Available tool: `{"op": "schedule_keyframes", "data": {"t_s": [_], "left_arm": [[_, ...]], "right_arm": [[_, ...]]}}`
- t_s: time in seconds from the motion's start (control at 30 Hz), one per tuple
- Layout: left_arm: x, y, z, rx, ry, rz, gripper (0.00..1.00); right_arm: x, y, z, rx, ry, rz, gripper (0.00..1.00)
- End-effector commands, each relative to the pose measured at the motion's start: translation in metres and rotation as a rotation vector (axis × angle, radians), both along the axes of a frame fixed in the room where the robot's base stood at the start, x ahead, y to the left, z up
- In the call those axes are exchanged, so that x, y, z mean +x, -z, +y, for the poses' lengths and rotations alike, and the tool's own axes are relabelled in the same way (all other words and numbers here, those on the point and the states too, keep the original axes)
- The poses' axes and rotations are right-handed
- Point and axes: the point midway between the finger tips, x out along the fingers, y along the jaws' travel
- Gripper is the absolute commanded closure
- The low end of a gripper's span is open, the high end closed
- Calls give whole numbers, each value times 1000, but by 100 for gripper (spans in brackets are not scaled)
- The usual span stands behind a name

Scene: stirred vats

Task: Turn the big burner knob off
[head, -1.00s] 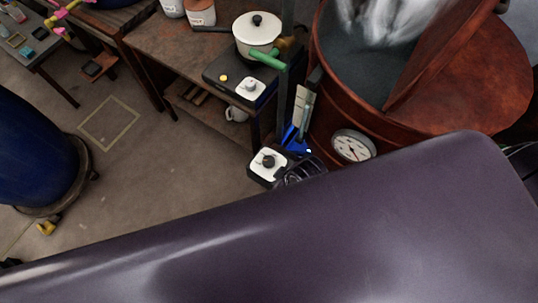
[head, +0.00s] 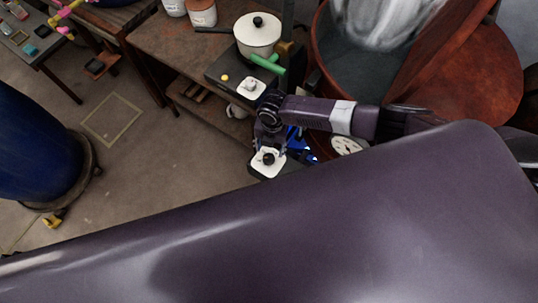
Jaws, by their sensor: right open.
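The big burner knob (head: 268,159) is a dark round knob on a white plate, on a low dark box in front of the copper vat (head: 315,100). My right gripper (head: 268,151) is open and points down over the knob. Its fingers appear on either side of the knob's top; I cannot tell whether they touch it. The wrist hides part of the blue things behind. My left gripper is not in view.
A small burner with its own knob (head: 250,86) and a lidded white pot (head: 257,36) stands on a wooden bench (head: 160,42). A round gauge (head: 347,145) is on the vat, partly covered by my arm. A blue drum (head: 35,150) stands at left; floor between is mostly clear.

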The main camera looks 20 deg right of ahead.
Motion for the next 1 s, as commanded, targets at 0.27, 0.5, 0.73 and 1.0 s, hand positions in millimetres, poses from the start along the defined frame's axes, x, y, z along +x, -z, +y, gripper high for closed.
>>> {"op": "schedule_keyframes", "data": {"t_s": [0.27, 0.5, 0.73, 1.0], "left_arm": [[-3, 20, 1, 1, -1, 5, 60], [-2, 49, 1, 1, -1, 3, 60], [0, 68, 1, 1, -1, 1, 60], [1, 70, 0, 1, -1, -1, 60]], "right_arm": [[0, 22, 1, -1, -2, 0, 50], [1, 53, 2, 1, -2, -1, 50], [1, 75, 3, 1, -2, 0, 50], [2, 77, 3, 1, -1, -1, 50]]}}
